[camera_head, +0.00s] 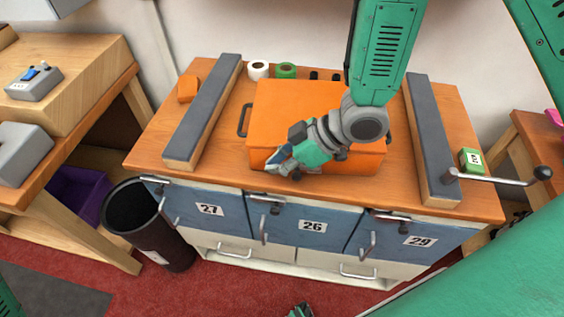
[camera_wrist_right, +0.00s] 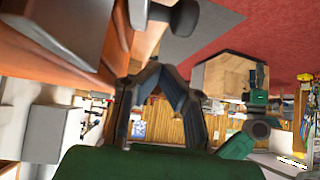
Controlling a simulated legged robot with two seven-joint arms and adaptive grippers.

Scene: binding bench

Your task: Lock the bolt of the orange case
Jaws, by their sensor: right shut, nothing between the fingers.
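The orange case (camera_head: 300,97) sits shut on the bench top, with a dark handle (camera_head: 243,120) on its left side. My right gripper (camera_head: 279,165) reaches down from above to the lower front of the case, left of its middle. Its fingers are shut with nothing between them; whether they touch the case I cannot tell. The wrist and gripper cover part of the lid and front, and I cannot make out the bolt. In the right wrist view the fingers (camera_wrist_right: 157,72) come together.
Grey-topped rails stand left (camera_head: 208,105) and right (camera_head: 430,130) of the case. A crank handle (camera_head: 500,180) juts out at right. Tape rolls (camera_head: 286,70) and an orange block (camera_head: 188,88) lie on the bench (camera_head: 150,150). A dark bin (camera_head: 140,222) stands front left.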

